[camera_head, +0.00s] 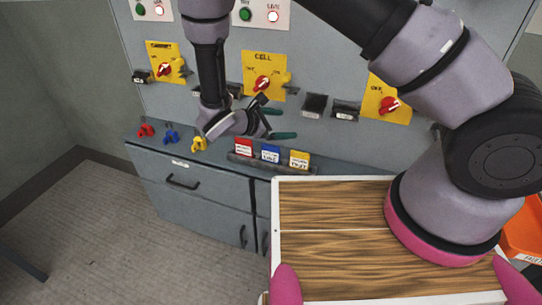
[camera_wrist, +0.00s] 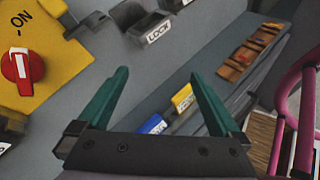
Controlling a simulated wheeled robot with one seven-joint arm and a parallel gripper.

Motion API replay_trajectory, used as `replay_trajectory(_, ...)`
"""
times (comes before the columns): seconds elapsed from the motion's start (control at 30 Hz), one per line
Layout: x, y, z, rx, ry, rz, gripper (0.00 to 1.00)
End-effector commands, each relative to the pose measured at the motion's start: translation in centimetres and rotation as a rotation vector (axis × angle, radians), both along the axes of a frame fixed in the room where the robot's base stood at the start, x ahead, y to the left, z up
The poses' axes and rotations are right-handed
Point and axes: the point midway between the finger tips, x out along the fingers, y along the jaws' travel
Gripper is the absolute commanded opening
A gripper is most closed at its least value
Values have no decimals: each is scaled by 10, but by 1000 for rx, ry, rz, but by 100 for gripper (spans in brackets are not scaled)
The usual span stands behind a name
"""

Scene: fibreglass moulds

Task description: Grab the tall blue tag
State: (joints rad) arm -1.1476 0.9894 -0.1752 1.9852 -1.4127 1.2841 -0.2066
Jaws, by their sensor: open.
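The tall blue tag (camera_head: 270,153) stands in a dark rack (camera_head: 240,158) on the grey ledge, between a red tag (camera_head: 243,147) and a yellow tag (camera_head: 299,159). In the wrist view the blue tag (camera_wrist: 152,125) shows low between my fingers, partly cut off by the gripper body, with the yellow tag (camera_wrist: 183,98) beyond it. My gripper (camera_head: 284,123) is open and empty, with green fingers pointing right, above and behind the rack tags. It also shows in the wrist view (camera_wrist: 160,76), apart from the blue tag.
Red (camera_head: 146,130), blue (camera_head: 171,137) and yellow (camera_head: 199,144) padlock-like pieces lie left on the ledge. A yellow switch plate (camera_head: 262,68) with a red knob is on the panel close behind my gripper. A wooden-topped table (camera_head: 330,262) is in front.

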Motion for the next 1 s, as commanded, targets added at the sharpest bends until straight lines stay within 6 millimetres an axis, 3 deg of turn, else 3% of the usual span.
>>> replay_trajectory(0.03, -7, 12, -25, -77, 7, 97, 100)
replay_trajectory(0.2, -23, 44, -89, -287, 12, 390, 100)
replay_trajectory(0.4, -39, 64, -137, -437, 7, 610, 100)
replay_trajectory(0.6, -38, 67, -152, -481, 5, 672, 100)
replay_trajectory(1.0, 10, 49, -160, -478, 7, 670, 100)
